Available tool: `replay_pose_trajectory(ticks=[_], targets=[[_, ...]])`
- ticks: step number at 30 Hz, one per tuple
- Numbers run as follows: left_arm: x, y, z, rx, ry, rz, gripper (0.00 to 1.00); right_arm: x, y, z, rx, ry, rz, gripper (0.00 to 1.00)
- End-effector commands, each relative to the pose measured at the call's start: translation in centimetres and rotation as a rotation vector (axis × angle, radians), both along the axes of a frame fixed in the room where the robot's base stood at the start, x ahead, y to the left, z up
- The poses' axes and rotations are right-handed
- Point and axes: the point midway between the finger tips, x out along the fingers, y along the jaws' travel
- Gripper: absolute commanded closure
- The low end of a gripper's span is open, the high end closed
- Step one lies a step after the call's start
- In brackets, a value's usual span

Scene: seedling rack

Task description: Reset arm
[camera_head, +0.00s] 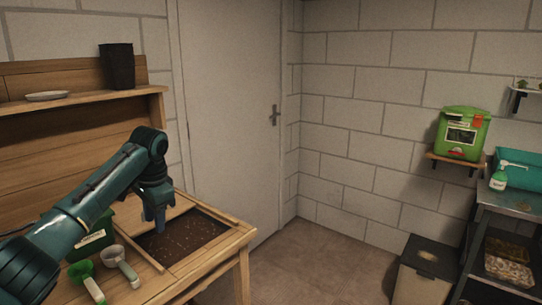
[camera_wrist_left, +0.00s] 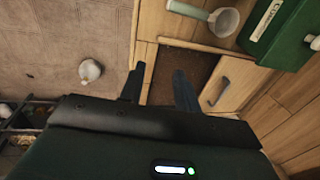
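My left arm reaches in from the left in the head view, over the wooden potting bench (camera_head: 215,262). My left gripper (camera_head: 160,222) points down above the dark soil bed (camera_head: 190,243) set into the bench top. In the left wrist view its two fingers (camera_wrist_left: 158,88) are spread apart with nothing between them. The soil (camera_wrist_left: 176,66) shows beyond the fingertips. My right gripper is in neither view.
A green box (camera_head: 88,240), a white scoop (camera_head: 121,265) and a green-handled scoop (camera_head: 88,280) sit near my left arm. A black pot (camera_head: 117,66) and a pale dish (camera_head: 47,95) stand on the shelf. Floor (camera_head: 320,255) right of the bench is clear.

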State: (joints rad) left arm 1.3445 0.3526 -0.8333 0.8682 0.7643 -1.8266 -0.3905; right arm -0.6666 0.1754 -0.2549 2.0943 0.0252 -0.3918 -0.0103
Motion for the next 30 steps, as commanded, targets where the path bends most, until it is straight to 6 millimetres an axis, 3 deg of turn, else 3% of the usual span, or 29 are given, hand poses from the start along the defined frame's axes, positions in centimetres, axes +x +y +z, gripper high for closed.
replay_pose_trajectory(ticks=[1, 8, 14, 18, 21, 25, 30], targets=[[-0.1, -0.9, -2.3, -0.008, -0.005, -0.016, 0.68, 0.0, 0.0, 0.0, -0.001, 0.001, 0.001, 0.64], [-0.9, -4.8, -10.5, -0.064, -0.072, -0.072, 0.68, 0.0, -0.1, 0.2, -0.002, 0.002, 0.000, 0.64], [-3.9, -9.3, -18.8, -0.169, -0.157, -0.107, 0.68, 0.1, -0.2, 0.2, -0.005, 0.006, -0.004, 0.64], [-8.0, -12.9, -24.5, -0.283, -0.241, -0.101, 0.68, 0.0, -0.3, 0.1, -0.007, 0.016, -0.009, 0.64], [-11.4, -14.9, -27.3, -0.368, -0.307, -0.073, 0.68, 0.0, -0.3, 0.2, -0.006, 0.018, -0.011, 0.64], [-16.3, -16.5, -29.6, -0.469, -0.395, -0.013, 0.68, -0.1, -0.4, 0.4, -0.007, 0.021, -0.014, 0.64], [-22.7, -16.8, -30.4, -0.569, -0.518, 0.093, 0.68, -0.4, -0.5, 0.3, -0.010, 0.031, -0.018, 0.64]])
